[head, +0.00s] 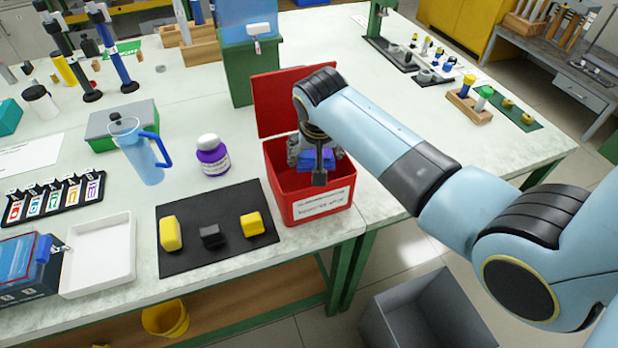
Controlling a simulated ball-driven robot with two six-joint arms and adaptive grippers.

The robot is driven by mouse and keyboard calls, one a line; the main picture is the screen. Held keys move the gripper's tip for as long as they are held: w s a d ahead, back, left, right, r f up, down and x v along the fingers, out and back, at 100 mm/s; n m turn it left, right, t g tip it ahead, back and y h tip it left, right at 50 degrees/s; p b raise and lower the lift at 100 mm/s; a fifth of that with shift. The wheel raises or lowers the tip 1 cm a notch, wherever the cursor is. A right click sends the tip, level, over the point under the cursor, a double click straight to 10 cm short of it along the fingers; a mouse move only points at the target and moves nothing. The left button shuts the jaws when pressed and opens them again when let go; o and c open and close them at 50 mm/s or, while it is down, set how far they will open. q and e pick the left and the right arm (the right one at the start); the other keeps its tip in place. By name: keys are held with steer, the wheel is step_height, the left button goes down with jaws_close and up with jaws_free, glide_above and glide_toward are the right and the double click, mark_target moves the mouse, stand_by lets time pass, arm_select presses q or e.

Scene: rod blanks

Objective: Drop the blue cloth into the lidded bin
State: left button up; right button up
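The lidded bin (318,208) is a red box with a white label on its front, near the table's front edge. Its red lid (268,108) stands raised at the back, so the bin is open. My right gripper (319,166) points down into the bin's mouth. The blue cloth (316,159) shows as a small bright blue patch at this gripper, within the bin's opening. The gripper's parts cover much of the cloth. I cannot tell whether the fingers hold it or are apart around it. My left gripper is not in view.
A black mat (187,256) with two yellow blocks and a dark one lies left of the bin. A purple-labelled bottle (212,156) and a blue-handled jug (143,152) stand behind it. A green-and-blue container (250,60) stands behind the bin. A grey open bin (430,312) is on the floor.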

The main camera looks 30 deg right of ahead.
steer(key=o, duration=0.4)
steer(key=shift+c, duration=0.2)
steer(key=shift+s+r, duration=0.15)
steer(key=shift+r, duration=0.1)
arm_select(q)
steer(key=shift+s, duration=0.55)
arm_select(e)
steer(key=v, duration=1.1)
steer(key=shift+a+r, duration=0.15)
steer(key=shift+r, duration=0.05)
steer(key=shift+s, duration=0.1)
